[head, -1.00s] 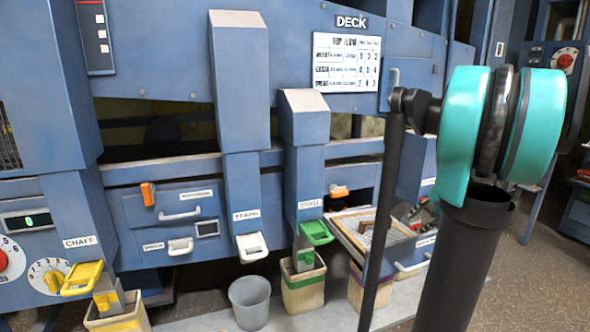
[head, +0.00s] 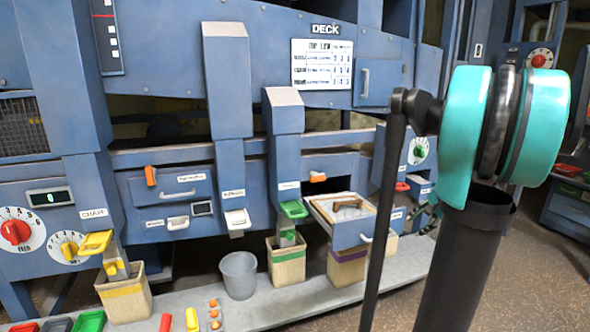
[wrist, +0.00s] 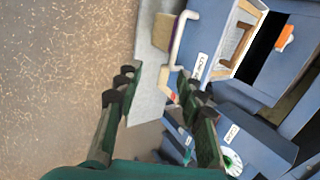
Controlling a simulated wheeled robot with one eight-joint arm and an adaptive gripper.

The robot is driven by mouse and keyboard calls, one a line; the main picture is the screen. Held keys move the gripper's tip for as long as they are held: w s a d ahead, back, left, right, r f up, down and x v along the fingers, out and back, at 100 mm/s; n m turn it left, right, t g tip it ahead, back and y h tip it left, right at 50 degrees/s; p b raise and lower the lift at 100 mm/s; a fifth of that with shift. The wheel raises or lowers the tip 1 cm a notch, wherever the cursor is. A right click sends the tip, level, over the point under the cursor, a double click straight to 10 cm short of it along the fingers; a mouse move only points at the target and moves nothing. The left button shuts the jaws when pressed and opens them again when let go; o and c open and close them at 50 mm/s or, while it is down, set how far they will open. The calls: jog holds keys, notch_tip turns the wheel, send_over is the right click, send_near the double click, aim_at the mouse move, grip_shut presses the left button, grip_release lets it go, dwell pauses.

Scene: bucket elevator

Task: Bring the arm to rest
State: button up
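My arm, with its teal joint, stands at the right of the head view, beside the blue machine (head: 380,50). In the wrist view my gripper (wrist: 155,84) shows two dark green fingers spread wide apart, with nothing between them. Brown floor, the grey ledge and the machine front lie beyond the fingers. A pulled-out drawer (head: 345,236) holds a brown handle-like piece (head: 345,206); the drawer also shows in the wrist view (wrist: 240,35), past the fingers. In the head view the gripper is mostly hidden behind my arm, and I cannot make out its fingers.
Bins with yellow (head: 125,297), green (head: 286,262) and purple bands and a grey bucket (head: 239,275) stand on the grey ledge (head: 275,308). Small coloured trays and orange pieces (head: 214,314) lie at its front left. Brown floor (head: 500,280) is open at the right.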

jog(key=s+a+f+n+g+h, duration=0.1)
jog(key=s+a+f+n, duration=0.35)
jog(key=a, duration=0.35)
jog(key=s+a+f+n+g, duration=0.1)
jog(key=s+a+f+n, duration=0.25)
jog(key=s+a, duration=0.3)
jog(key=s+a+f+n+h, duration=0.2)
jog(key=s+a+f+n, duration=0.4)
jog(key=s, duration=0.4)
jog(key=shift+f, duration=0.3)
jog(key=shift+c, duration=0.6)
